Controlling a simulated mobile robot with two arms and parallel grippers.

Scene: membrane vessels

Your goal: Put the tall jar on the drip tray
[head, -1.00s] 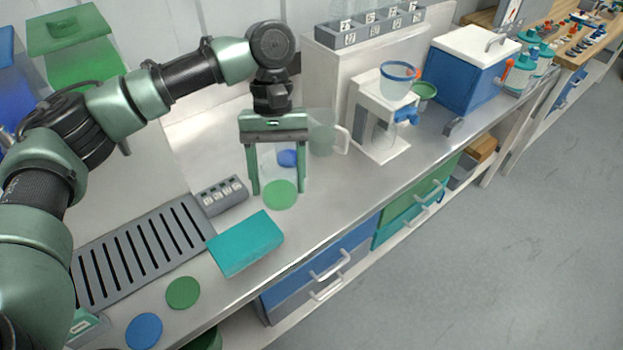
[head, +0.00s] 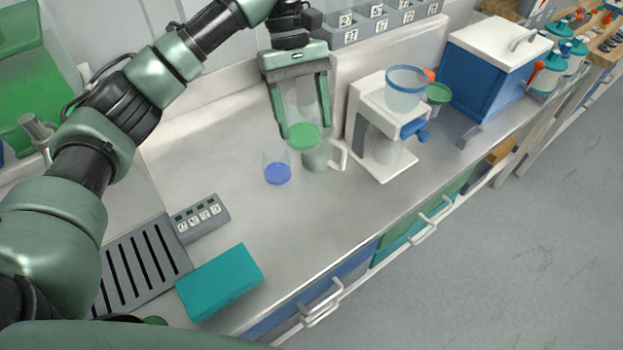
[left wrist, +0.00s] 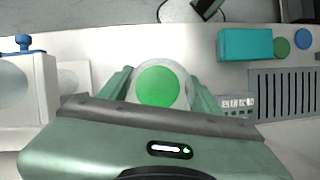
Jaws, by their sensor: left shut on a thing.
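The tall jar (head: 303,98) is clear with a green layer at its bottom. My left gripper (head: 305,131) is shut on it, one finger on each side, and holds it upright and raised above the bench, in front of the mug in the head view. In the left wrist view the jar's green disc (left wrist: 158,87) shows between the fingers. The drip tray (head: 140,262), grey with dark slots, lies at the lower left, partly behind my arm. It also shows at the right in the left wrist view (left wrist: 286,92). My right gripper is not in view.
A clear beaker with blue contents (head: 277,173) and a handled mug (head: 318,158) stand below the jar. A white stand (head: 383,135) is to the right. A teal box (head: 220,281) and grey labelled block (head: 200,217) sit near the tray. The middle bench is clear.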

